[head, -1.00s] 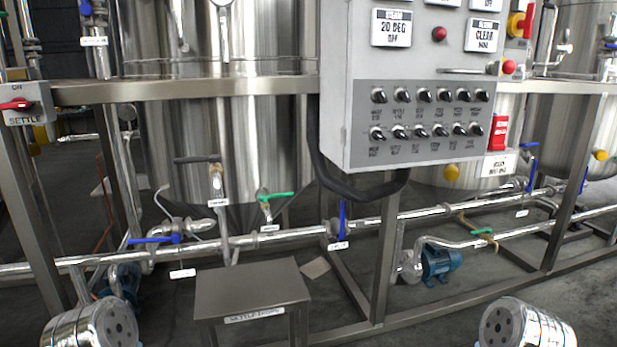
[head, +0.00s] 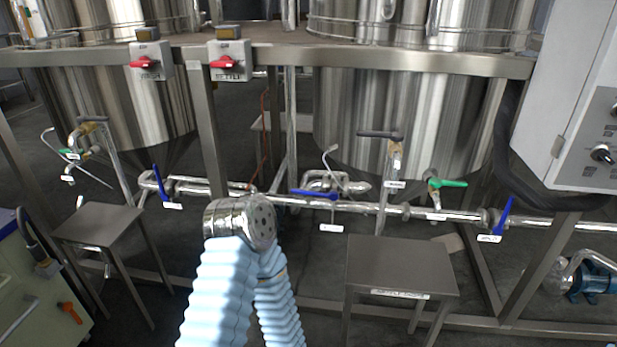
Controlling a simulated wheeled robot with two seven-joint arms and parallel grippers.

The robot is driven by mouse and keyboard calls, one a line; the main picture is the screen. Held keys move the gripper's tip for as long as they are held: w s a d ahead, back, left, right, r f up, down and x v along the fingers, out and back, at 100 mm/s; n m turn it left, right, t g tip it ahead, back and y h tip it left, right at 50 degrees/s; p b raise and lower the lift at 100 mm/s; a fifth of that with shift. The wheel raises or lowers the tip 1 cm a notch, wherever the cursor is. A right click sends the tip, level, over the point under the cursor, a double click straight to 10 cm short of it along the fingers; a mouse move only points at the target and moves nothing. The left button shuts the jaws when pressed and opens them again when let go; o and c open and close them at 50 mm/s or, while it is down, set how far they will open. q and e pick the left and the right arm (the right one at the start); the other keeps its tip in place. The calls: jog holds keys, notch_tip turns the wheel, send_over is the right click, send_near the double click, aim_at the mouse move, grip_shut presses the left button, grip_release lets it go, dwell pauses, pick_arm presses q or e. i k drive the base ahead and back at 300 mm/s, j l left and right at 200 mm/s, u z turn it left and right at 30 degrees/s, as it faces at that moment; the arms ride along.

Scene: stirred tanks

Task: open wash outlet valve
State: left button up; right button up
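Several small valves with labels too small to read sit on the low pipework, so I cannot tell by label which is the wash outlet valve. At the left tank, a blue lever (head: 160,182) stands nearly upright across its pipe, with a white tag (head: 173,206) below. A green handle (head: 69,155) is farther left. At the middle tank, a blue lever (head: 314,193) lies along the pipe, a green handle (head: 448,183) is level, and another blue lever (head: 502,215) stands up, tilted. No gripper fingers show; only parts of my arms appear at lower centre.
Metal stools (head: 98,224) (head: 402,265) stand before the pipes. A greenish cabinet (head: 40,290) is at lower left, a control panel (head: 575,120) at right.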

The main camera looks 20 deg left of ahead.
aim_at(164, 195)
jog(key=i+j, duration=0.1)
jog(key=j, duration=0.25)
jog(key=i+j, duration=0.1)
jog(key=j, duration=0.25)
jog(key=i+j, duration=0.1)
jog(key=j, duration=0.25)
jog(key=i+j, duration=0.1)
jog(key=j, duration=0.3)
jog(key=i+j, duration=0.15)
jog(key=j, duration=0.2)
